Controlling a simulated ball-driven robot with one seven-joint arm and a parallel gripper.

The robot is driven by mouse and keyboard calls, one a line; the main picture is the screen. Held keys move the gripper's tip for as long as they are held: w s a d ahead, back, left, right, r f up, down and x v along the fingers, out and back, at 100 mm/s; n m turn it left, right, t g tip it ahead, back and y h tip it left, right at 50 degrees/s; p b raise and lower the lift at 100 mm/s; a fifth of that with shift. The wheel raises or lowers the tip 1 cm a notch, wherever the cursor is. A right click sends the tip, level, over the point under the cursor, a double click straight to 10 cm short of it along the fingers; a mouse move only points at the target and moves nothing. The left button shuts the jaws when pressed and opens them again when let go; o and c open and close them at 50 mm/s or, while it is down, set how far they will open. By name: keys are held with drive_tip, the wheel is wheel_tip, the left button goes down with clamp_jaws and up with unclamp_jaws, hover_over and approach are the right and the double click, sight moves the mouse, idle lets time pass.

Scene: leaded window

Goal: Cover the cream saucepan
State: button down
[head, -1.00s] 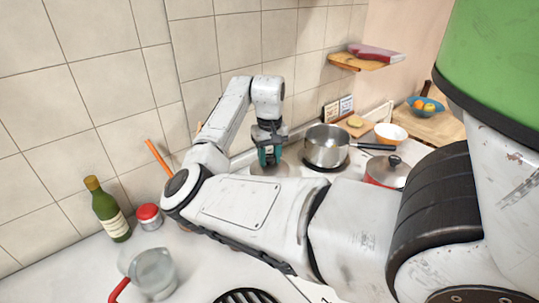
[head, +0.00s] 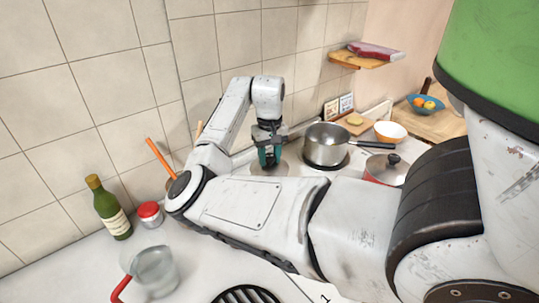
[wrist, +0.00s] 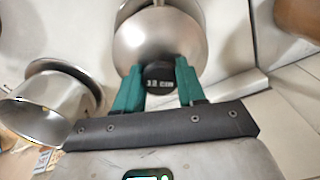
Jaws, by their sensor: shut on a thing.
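My gripper (head: 269,160) is shut on the black knob (wrist: 159,78) of a round metal lid (wrist: 155,42). The knob is marked "12 cm" and sits between the teal fingertips in the wrist view. In the head view the lid (head: 283,169) shows as a grey disc just under the fingers, left of a steel saucepan (head: 326,144). Whether the lid touches what is under it, I cannot tell. I cannot make out a cream saucepan for sure; my arm hides part of the worktop.
The steel saucepan, its dark handle pointing right, stands close to the lid. A red lidded pot (head: 384,170) is partly behind my arm. An orange bowl (head: 390,132) is farther back.

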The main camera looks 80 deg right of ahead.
unclamp_jaws()
idle(0.8)
drive_tip(key=shift+r, duration=0.15)
drive_tip(key=shift+r+p, duration=2.35)
drive_tip(key=shift+p, duration=0.25)
drive_tip(key=shift+r, duration=1.05)
